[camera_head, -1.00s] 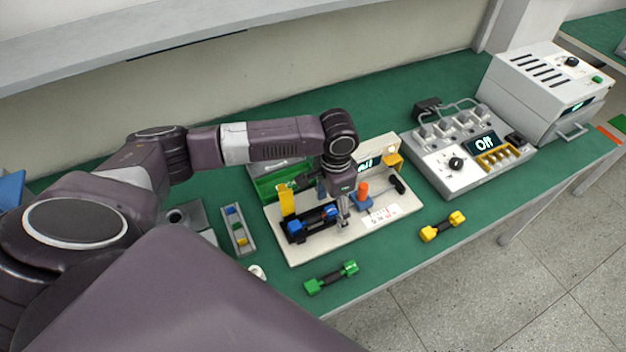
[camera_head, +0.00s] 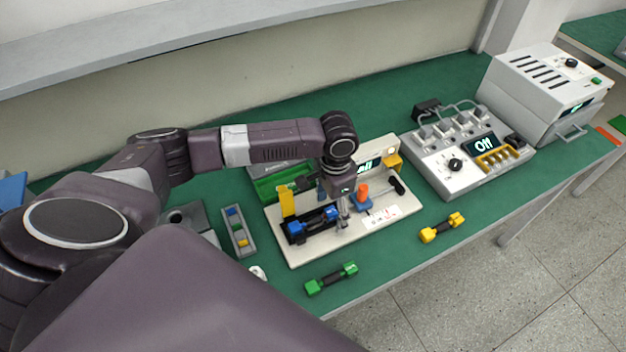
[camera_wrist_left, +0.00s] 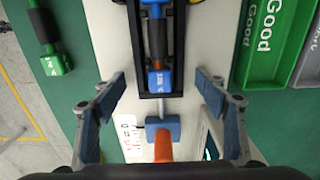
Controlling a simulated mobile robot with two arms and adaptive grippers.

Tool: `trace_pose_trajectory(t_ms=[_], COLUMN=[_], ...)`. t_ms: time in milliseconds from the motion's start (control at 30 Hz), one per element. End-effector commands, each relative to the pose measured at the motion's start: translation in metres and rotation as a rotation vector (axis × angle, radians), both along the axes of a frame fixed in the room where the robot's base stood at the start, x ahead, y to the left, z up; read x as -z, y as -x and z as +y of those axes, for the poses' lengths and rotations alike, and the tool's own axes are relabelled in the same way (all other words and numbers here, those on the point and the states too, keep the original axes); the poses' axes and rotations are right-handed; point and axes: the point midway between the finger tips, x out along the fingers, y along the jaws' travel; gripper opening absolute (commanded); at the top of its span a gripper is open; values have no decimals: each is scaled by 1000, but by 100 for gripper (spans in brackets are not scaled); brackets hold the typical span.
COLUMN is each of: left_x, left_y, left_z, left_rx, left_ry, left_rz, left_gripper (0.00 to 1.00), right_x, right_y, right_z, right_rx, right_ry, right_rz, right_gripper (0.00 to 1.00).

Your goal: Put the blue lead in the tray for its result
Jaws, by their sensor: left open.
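The blue lead, with blue ends and a black middle, lies in a black cradle on the white test board (camera_head: 300,256). It shows in the head view (camera_head: 297,228) and in the left wrist view (camera_wrist_left: 157,80). My left gripper (camera_head: 343,216) points down over the board, near the lead's right end. In the left wrist view my left gripper (camera_wrist_left: 160,84) is open and empty, its fingers apart on either side of the lead's near end. A green tray (camera_head: 264,187) marked "Good" stands behind the board, with a grey tray beside it. My right gripper is out of view.
A green lead (camera_head: 331,279) and a yellow lead (camera_head: 442,228) lie on the green bench by its front edge. An orange-handled clamp (camera_head: 363,195) and a partly hidden display (camera_head: 371,163) are on the board. A supply reading "Off" (camera_head: 466,150) stands right.

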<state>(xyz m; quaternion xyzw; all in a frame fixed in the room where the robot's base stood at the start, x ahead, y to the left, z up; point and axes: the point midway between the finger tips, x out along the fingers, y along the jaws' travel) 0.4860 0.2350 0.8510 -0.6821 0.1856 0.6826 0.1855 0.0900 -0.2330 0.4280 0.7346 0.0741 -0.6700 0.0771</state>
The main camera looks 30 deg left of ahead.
Motion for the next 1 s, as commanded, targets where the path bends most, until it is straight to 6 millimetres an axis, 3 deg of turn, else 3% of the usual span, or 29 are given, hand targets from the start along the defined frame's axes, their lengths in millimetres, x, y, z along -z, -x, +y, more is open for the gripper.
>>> trace_pose_trajectory(t_ms=[967, 1000], left_x=[0, 0], left_y=[0, 0], left_z=[0, 0], left_rx=[0, 0], left_ry=[0, 0], left_rz=[0, 0], left_gripper=[67, 63], right_x=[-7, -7], right_y=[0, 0], right_z=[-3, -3], right_rx=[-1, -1], right_ry=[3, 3], right_rz=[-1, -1], right_gripper=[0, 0])
